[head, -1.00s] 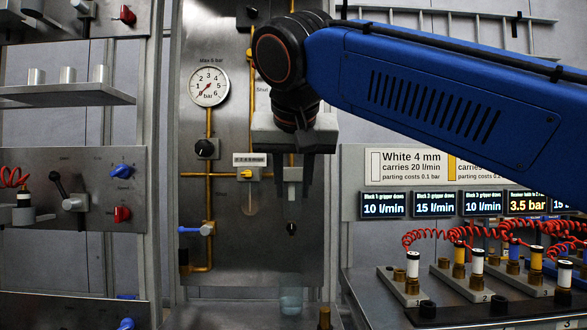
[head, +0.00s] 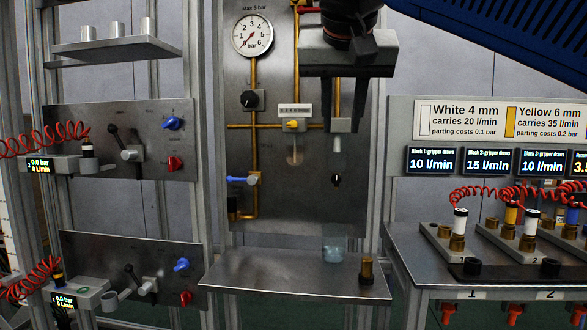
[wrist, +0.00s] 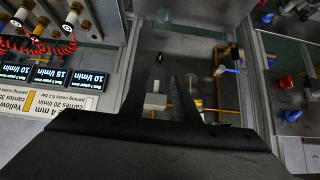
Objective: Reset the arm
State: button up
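My gripper (head: 343,118) hangs fingers-down in the head view, in front of the upright metal panel (head: 285,190) with the pressure gauge (head: 253,35). Its two dark fingers are apart, with nothing seen between them. The wrist view also shows the gripper (wrist: 158,80) with spread, empty fingers. My blue arm crosses the top right of the head view. The gripper is above the metal shelf (head: 270,275) and seems clear of it.
A clear cup (head: 334,245) and a brass fitting (head: 367,270) stand on the shelf. At right is a bench (head: 420,262) with hose blocks and red coiled hoses. Valve panels (head: 125,140) stand at left. The shelf's left part is bare.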

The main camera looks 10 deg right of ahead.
jog(key=s+d+f+n+g+y, duration=0.1)
jog(key=s+d+f, duration=0.2)
jog(key=f, duration=1.3)
jog(key=s+d+f+n+g, duration=0.1)
jog(key=s+d+f, duration=0.3)
jog(key=f, duration=1.2)
jog(key=s+d+f+n+g+y, duration=0.1)
jog(key=s+d+f, duration=0.2)
jog(key=f, duration=1.4)
jog(key=shift+s+d+n+g+y, duration=0.3)
jog(key=shift+s+d+g, duration=0.1)
jog(key=shift+s, duration=0.75)
